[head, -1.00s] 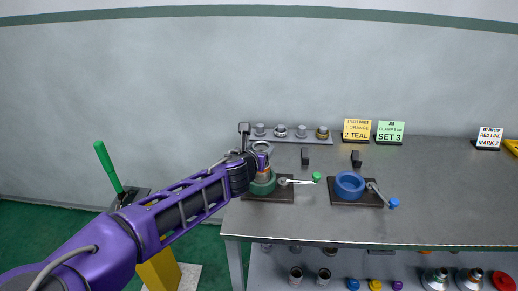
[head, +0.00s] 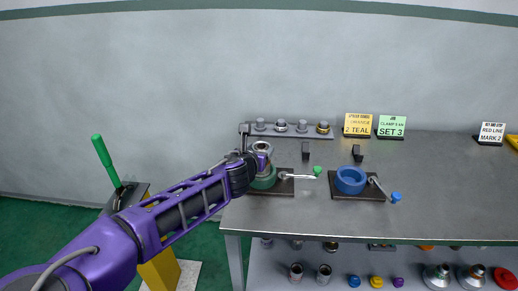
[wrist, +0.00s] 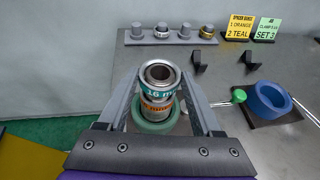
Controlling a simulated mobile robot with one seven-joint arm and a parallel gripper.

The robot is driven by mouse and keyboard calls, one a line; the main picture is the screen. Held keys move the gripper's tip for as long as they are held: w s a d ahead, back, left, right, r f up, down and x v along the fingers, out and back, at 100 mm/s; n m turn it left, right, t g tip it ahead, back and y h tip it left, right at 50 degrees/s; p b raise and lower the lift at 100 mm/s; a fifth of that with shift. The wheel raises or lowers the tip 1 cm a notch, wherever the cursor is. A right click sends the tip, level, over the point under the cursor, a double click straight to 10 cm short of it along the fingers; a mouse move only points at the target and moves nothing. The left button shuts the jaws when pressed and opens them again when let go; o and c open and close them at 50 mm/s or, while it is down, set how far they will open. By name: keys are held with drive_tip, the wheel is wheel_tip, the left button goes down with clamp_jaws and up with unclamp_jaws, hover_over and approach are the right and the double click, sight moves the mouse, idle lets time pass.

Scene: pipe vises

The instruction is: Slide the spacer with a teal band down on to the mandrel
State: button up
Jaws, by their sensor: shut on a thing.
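The teal-banded spacer (wrist: 160,88) is a metal ring with an open bore, upright in the wrist view; its band reads "16 m…". My gripper (wrist: 161,84) is shut on it, one finger on each side. The spacer also shows in the head view (head: 262,148). Directly below it is an orange-banded spacer (wrist: 158,109), within the green vise ring (wrist: 150,126). The green vise also shows in the head view (head: 264,183). The mandrel itself is hidden by the spacers. I cannot tell whether the two spacers touch.
A blue vise (head: 350,181) stands to the right on the bench (head: 430,190). A rack (head: 290,135) with several metal cylinders is behind. A yellow sign (head: 358,125) reads "1 orange, 2 teal". A green-knobbed handle (head: 317,171) sticks out right of the green vise.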

drive_tip(key=shift+f+b, duration=0.75)
drive_tip(key=shift+f, duration=0.4)
drive_tip(key=o, duration=1.4)
